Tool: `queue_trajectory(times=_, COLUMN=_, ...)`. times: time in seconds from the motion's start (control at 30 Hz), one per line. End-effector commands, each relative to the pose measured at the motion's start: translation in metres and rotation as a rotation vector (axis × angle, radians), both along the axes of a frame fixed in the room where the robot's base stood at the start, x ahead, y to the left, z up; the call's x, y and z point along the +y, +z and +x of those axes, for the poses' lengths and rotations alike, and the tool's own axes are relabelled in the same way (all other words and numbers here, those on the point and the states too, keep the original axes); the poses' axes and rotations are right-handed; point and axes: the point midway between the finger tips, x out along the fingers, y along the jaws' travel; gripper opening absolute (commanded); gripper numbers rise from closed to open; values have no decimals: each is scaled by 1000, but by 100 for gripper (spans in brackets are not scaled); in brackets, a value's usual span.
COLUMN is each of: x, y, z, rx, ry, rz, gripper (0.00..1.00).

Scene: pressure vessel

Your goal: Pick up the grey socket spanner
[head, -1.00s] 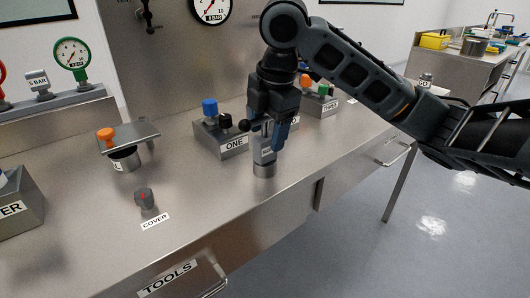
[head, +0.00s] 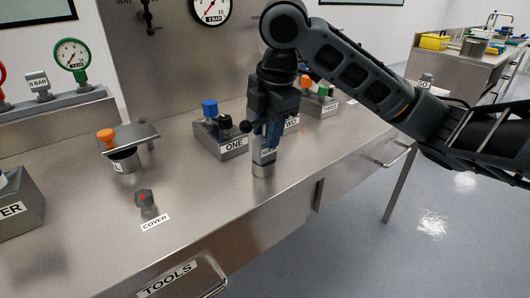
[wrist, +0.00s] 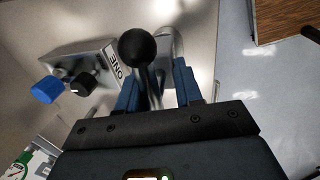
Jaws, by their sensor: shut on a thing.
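The grey socket spanner (head: 264,170) stands upright on the steel bench near its front edge, with a round silver lower end and a paler block above. Its dark ball-ended handle sticks out to the left in the head view. In the wrist view, the black ball (wrist: 137,46) hides part of the spanner. My gripper (head: 266,142) points down and is shut on the upper part of the spanner. In the wrist view, the blue fingers of my gripper (wrist: 158,88) lie on either side of it. The spanner's lower end appears to rest on the bench.
Block ONE (head: 222,137) with blue and black knobs stands just behind and left of the spanner. Block TWO is partly hidden behind my gripper. Bench between is clear.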

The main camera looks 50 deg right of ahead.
Motion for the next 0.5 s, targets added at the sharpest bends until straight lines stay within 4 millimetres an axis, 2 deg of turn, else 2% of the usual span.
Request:
queue_trajectory(times=0.27, x=0, y=2, z=0, rx=-1, ry=0, rz=0, gripper=0)
queue_trajectory(times=0.5, x=0, y=24, z=1, rx=-3, ry=1, rz=-2, gripper=0)
